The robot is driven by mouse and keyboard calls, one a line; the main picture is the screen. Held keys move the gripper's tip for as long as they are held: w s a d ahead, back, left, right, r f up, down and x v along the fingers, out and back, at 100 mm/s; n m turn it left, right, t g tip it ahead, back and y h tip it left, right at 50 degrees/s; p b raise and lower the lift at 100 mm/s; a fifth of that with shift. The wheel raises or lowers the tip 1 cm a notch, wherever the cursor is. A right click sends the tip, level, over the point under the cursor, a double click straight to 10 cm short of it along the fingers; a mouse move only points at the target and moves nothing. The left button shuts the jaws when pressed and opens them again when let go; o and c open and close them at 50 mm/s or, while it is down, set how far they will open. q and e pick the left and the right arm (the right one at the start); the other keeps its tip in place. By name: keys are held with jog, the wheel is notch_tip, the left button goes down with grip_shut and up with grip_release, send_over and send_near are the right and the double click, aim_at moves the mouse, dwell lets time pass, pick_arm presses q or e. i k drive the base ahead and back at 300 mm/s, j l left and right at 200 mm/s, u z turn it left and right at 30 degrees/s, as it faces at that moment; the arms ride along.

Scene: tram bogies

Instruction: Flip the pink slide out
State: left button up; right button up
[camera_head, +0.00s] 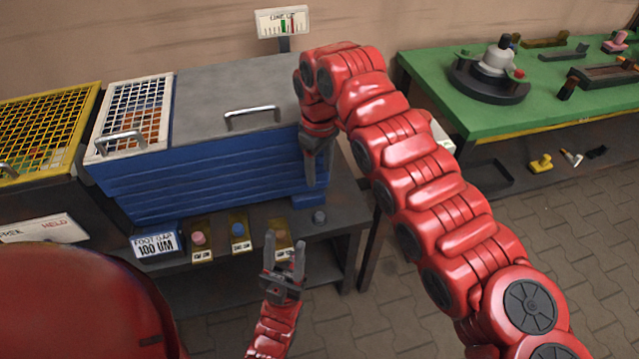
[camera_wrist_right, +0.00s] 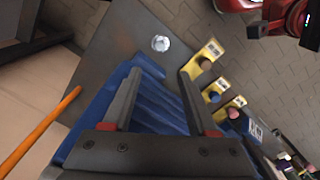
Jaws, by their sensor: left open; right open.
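The pink slide (camera_head: 198,239) is a pink knob on a brass plate with a white label, at the shelf's front edge below the blue box. It also shows in the right wrist view (camera_wrist_right: 233,113). A blue slide (camera_head: 238,230) and an orange-tan slide (camera_head: 282,236) sit to its right. My left gripper (camera_head: 285,241) is open and empty, in front of the orange-tan slide and right of the pink one. My right gripper (camera_head: 311,182) points down at the blue box's right end, open with nothing visible between its fingers; they also show in the wrist view (camera_wrist_right: 160,75).
The blue box (camera_head: 210,180) has a grey lid with a metal handle (camera_head: 252,117) and a white mesh section. A sign (camera_head: 156,243) reading "100 UM" stands left of the pink slide. A green bench (camera_head: 440,85) stands at the right.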

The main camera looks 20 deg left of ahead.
aim_at(201, 246)
jog(key=k, duration=1)
